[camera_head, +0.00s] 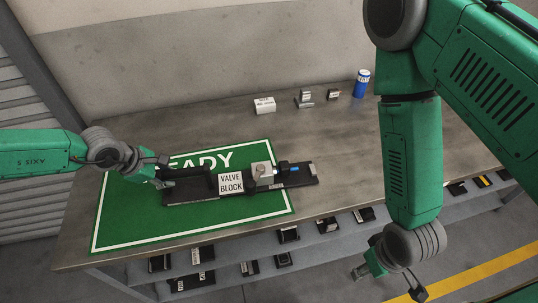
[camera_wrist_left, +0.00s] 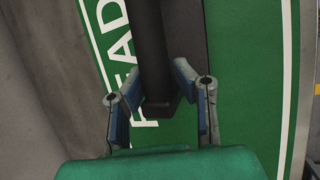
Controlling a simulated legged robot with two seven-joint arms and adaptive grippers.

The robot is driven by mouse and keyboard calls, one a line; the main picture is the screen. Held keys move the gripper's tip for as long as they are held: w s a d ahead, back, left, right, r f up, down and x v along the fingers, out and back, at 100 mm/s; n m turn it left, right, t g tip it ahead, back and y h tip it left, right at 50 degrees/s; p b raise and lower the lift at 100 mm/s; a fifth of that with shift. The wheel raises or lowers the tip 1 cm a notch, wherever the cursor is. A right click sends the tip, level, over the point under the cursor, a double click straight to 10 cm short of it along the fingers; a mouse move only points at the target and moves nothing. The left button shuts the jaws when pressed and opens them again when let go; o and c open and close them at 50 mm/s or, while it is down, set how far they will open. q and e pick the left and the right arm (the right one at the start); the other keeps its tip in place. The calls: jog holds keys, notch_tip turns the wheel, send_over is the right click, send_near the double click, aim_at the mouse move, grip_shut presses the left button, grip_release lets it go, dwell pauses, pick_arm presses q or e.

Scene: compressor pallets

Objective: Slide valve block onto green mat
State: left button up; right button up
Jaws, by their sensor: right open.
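The valve block (camera_head: 231,184) is a long dark base plate with a white label, a grey cube and a blue-tipped fitting. It lies mostly on the green mat (camera_head: 122,222); its right end reaches past the mat's right edge onto the bare table. My left gripper (camera_head: 160,175) is at the block's left end. In the left wrist view, its blue-lined fingers (camera_wrist_left: 157,80) close on both sides of a dark bar of the block, over the mat (camera_wrist_left: 262,90). My right gripper (camera_head: 389,283) is open and empty, low in front of the table's front edge.
A white box (camera_head: 264,105), small grey parts (camera_head: 304,98) and a blue can (camera_head: 361,83) stand at the back of the grey table (camera_head: 345,150). A shelf (camera_head: 215,258) below holds several dark parts. The table right of the block is clear.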

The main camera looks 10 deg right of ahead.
pick_arm(q)
jog(key=shift+o, duration=0.7)
jog(key=shift+f, duration=0.1)
jog(key=shift+w, duration=0.1)
